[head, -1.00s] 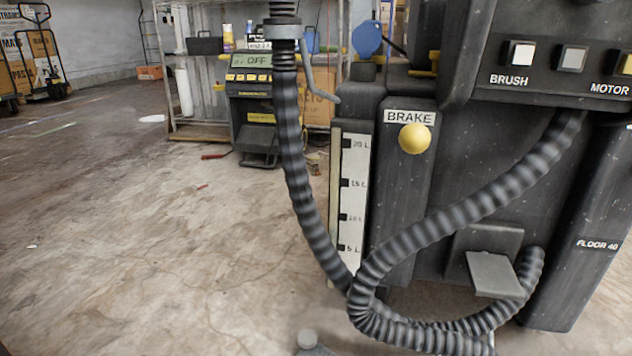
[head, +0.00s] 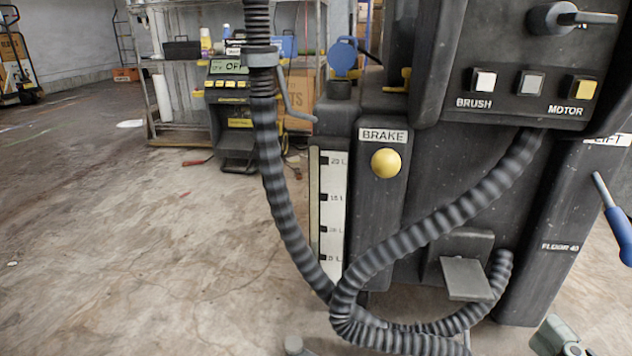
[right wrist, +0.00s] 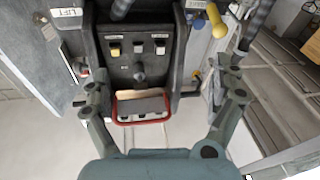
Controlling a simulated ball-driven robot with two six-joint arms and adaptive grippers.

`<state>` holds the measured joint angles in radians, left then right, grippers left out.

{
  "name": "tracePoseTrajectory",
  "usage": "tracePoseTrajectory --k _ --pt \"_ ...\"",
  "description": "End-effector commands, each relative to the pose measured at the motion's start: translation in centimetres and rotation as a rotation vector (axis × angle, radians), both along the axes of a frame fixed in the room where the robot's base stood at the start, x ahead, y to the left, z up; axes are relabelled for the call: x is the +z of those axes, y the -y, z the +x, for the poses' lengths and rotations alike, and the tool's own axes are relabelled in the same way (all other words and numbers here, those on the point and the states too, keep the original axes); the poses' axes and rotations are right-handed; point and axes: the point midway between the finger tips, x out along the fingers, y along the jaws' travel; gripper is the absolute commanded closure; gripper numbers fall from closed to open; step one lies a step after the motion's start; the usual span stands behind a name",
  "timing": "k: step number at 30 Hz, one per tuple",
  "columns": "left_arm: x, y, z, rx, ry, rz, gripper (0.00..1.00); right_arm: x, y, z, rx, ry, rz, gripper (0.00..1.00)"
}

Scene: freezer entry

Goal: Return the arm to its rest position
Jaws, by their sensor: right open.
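My right gripper (right wrist: 165,75) shows in the right wrist view with its two grey-green fingers spread wide and nothing between them. Beyond the fingers is the dark machine's panel (right wrist: 110,75) with several switches; a red-rimmed loop (right wrist: 118,108) sits below them. I see no contact between the fingers and the machine. In the head view a grey-green piece (head: 557,336), likely of my right arm, shows at the bottom right edge.
A shelf rack (head: 150,100) stands behind. The floor at left (head: 120,260) is mostly clear.

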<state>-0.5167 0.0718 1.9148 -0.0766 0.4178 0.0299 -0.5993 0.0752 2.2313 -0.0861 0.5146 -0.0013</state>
Motion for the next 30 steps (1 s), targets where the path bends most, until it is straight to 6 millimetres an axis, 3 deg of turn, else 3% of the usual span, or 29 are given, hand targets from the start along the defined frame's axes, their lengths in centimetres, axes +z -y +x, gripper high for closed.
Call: tracePoseTrajectory --k 3,10,14,23,30 --pt "3.1 0.3 -0.5 0.000 0.017 0.005 0.00 -3.3 0.3 -1.1 -0.014 -0.121 0.001 0.05" --pt "7.8 0.5 -1.1 -0.001 0.035 0.014 0.00 -8.3 0.8 -3.4 -0.034 -0.310 0.000 0.05" --pt "6.4 0.2 -1.4 0.005 -0.022 0.019 0.00 -9.2 1.1 -3.6 -0.040 -0.358 -0.005 0.05" --pt "2.1 -0.8 -3.3 0.024 -0.201 0.032 0.00 -13.4 2.1 -5.5 -0.062 -0.533 -0.017 0.05" --pt "-2.2 -2.3 -7.0 0.052 -0.445 0.046 0.00 -17.6 3.5 -9.1 -0.095 -0.777 -0.032 0.05"
